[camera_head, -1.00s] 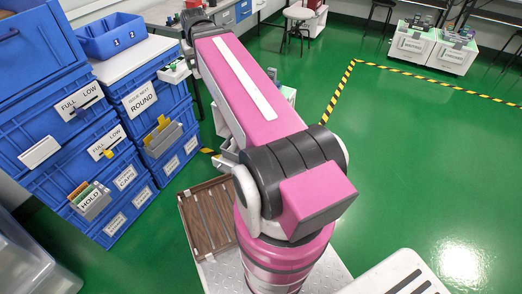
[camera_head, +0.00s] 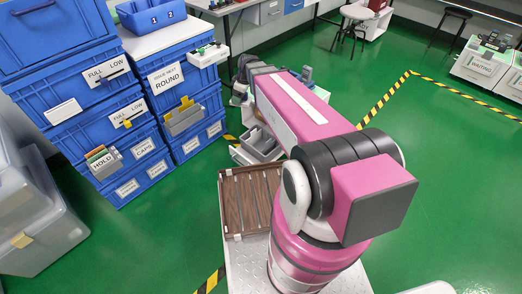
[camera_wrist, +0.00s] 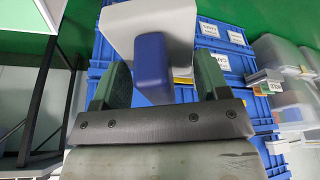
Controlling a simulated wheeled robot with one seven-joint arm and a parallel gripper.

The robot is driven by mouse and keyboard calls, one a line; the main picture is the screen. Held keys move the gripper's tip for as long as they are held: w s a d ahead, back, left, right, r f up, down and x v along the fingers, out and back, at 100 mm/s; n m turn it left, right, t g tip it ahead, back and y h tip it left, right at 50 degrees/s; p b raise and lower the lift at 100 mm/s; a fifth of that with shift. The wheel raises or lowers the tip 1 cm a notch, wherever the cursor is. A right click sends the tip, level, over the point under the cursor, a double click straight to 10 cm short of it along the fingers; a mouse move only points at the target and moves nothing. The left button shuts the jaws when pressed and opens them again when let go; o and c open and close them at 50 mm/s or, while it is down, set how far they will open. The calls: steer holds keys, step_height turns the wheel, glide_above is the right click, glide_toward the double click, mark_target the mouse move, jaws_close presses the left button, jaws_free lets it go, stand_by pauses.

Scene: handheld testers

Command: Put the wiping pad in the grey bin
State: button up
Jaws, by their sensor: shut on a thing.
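In the wrist view, my gripper (camera_wrist: 160,72) has its green fingers on either side of a pad with a blue handle (camera_wrist: 152,58) and a white block (camera_wrist: 150,22), which I take to be the wiping pad. The jaws are shut on the blue part. In the head view my arm hides the gripper and pad. A grey open bin (camera_head: 262,145) shows low on the floor side behind my arm, partly covered by it. Small grey holders (camera_head: 186,117) hang on the blue crates; I cannot tell which is the task's bin.
Stacked blue crates (camera_head: 178,97) with labels stand at the left, with a blue tray (camera_head: 150,14) on top. A clear lidded tub (camera_head: 40,225) is at the lower left. A brown slatted tray (camera_head: 232,205) lies beside my arm's base. Green floor is open at the right.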

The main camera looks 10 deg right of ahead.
steer(key=s+a+f+n+g, duration=0.1)
steer(key=s+a+f+n, duration=0.25)
steer(key=f, duration=0.65)
steer(key=s+a+f+n+g, duration=0.1)
steer(key=s+a+f+n, duration=0.3)
steer(key=f, duration=0.6)
steer(key=a+f+n+g, duration=0.1)
steer(key=a+f+n, duration=0.1)
steer(key=f+n, duration=0.5)
steer(key=m+t+h, duration=0.2)
steer(key=h, duration=0.1)
glide_above(260, 149)
steer(key=shift+s+a+f, duration=0.15)
steer(key=shift+f, duration=3.65)
steer(key=shift+s+a+f, duration=0.1)
steer(key=shift+f, duration=3.7)
steer(key=shift+d+r+g, duration=0.15)
steer(key=shift+r+g, duration=0.05)
steer(key=shift+g, duration=0.2)
steer(key=y, duration=0.1)
steer(key=g+y, duration=0.1)
steer(key=shift+w+d+y, duration=0.2)
steer(key=shift+w+y, duration=0.05)
steer(key=shift+y, duration=0.05)
steer(key=shift+s+f+g, duration=0.1)
steer(key=shift+f+g, duration=0.2)
steer(key=shift+f, duration=0.35)
